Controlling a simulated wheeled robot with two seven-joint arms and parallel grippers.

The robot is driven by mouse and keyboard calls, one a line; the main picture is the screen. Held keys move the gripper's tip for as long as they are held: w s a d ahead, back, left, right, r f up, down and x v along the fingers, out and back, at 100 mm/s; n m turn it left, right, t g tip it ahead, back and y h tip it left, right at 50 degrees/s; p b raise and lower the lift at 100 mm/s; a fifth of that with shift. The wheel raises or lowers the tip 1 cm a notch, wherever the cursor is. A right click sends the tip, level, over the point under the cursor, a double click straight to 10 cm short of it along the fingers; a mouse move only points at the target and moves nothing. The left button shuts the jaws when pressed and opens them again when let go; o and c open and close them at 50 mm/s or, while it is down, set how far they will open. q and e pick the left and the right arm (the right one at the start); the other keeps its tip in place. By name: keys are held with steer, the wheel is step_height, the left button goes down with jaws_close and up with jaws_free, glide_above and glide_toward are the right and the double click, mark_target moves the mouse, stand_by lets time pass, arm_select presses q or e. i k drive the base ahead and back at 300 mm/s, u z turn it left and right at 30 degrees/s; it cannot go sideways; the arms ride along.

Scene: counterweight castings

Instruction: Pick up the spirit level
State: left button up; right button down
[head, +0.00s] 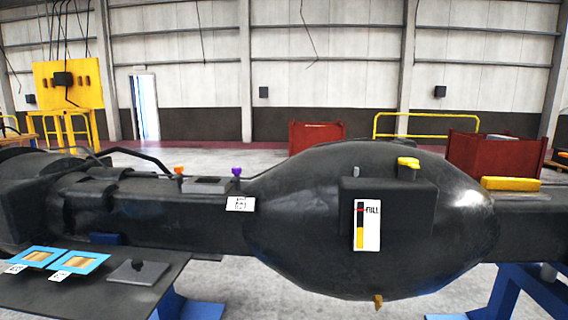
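A yellow bar that looks like the spirit level (510,183) lies flat on top of the right arm of a large black casting (300,240). It is at the right side of the head view, just right of the bulging middle of the casting. No vial or markings can be made out on it at this size. Nothing is touching it from above. Neither of my grippers shows in the head view.
The casting carries a yellow cap (408,162), an orange plug (179,171), a purple plug (236,171) and a white fill label (367,225). Blue stands (515,295) are below. A dark table (110,298) at left holds blue-framed pieces (80,263). Red bins (480,155) stand behind.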

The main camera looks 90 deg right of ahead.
mark_target(521, 183)
steer(key=z, duration=4.6)
